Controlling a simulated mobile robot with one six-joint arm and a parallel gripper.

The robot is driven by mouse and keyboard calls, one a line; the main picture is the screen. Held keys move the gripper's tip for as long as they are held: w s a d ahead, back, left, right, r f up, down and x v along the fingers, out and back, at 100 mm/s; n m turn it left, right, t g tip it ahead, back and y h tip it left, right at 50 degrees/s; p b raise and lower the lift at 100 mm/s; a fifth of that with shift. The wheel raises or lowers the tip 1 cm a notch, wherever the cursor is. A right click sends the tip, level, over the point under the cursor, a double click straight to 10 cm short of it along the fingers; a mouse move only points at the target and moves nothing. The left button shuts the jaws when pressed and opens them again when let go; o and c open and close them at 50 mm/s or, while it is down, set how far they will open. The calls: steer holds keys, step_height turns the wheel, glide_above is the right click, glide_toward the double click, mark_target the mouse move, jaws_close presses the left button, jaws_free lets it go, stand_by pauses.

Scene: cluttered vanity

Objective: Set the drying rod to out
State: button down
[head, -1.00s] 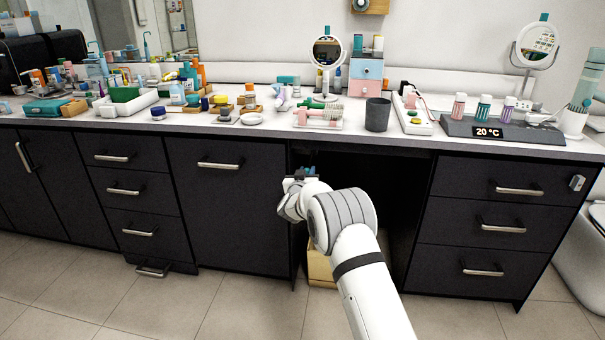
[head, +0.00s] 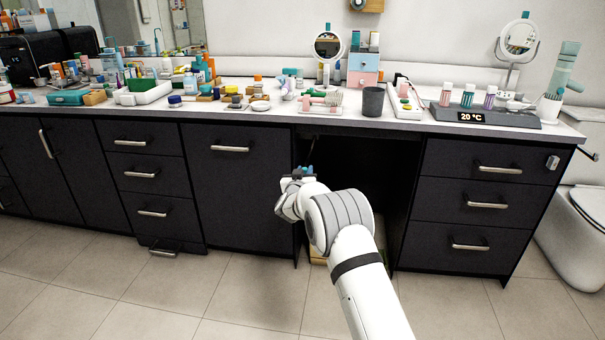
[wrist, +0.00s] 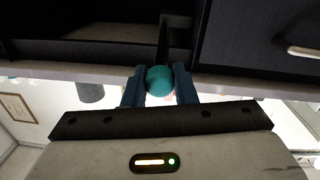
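In the wrist view, the drying rod shows as a round teal end knob (wrist: 160,80) with a thin dark bar running back from it toward the dark space under the counter. My gripper (wrist: 160,88) has its two blue fingers close on either side of the knob, apparently touching it, so it looks shut on the rod. In the head view, my gripper (head: 302,172) is in front of the open knee space, below the counter edge. The bar itself is mostly hidden or too dark to make out there.
The counter (head: 320,122) above is crowded with bottles, a dark cup (head: 373,101), mirrors and a tray with a 20 °C display (head: 471,117). Dark drawers stand to both sides of the knee space. The tiled floor (head: 250,290) in front is clear. A toilet (head: 580,225) stands at right.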

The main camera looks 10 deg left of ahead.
steer(key=c, duration=1.2)
jaws_free()
steer(key=shift+s, duration=0.2)
steer(key=shift+o, duration=0.2)
steer(key=shift+s, duration=0.15)
steer(key=s+p, duration=0.1)
steer(key=s, duration=0.6)
steer(key=shift+s+a, duration=0.25)
steer(key=shift+a, duration=0.1)
